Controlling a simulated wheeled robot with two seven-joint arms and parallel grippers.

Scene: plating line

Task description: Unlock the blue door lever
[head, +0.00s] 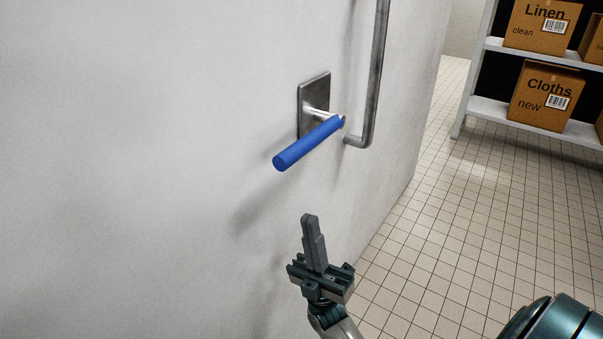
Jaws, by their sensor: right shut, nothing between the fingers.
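The blue door lever (305,145) sticks out from a metal plate (314,91) on the white door (170,120). Its blue grip points toward the lower left and looks close to level. My right gripper (309,220) is below the lever, pointing up, with its fingers together and nothing in them. A gap shows between the fingertips and the lever, so they are apart. My left gripper is not in view.
A vertical metal pull handle (377,75) is just right of the lever. A shelf (530,117) with boxes, one marked Cloths (545,97) and one marked Linen (540,25), stands at the far right. The tiled floor (440,220) between is clear.

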